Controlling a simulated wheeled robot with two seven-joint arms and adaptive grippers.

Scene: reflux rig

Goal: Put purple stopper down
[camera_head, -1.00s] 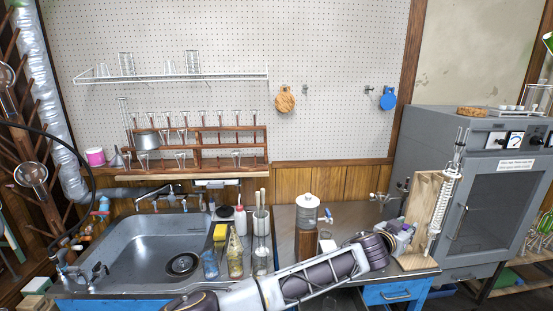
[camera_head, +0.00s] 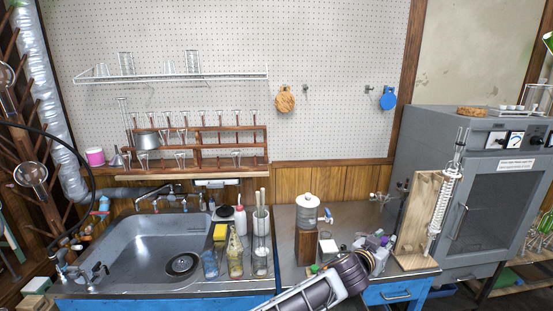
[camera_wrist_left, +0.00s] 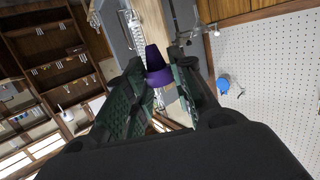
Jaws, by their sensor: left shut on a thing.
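The purple stopper (camera_wrist_left: 156,68) is held between the two fingers of my left gripper (camera_wrist_left: 158,82) in the left wrist view. It is a tapered piece with its narrower end pointing away from the palm. In the head view my left arm comes up from the bottom, and the gripper (camera_head: 379,243) is over the right part of the counter, left of the wooden stand. The stopper is too small there to make out clearly. My right gripper is not in view.
A wooden stand (camera_head: 412,225) with a glass condenser (camera_head: 443,210) rises at the counter's right end. The sink (camera_head: 125,250) is farther left.

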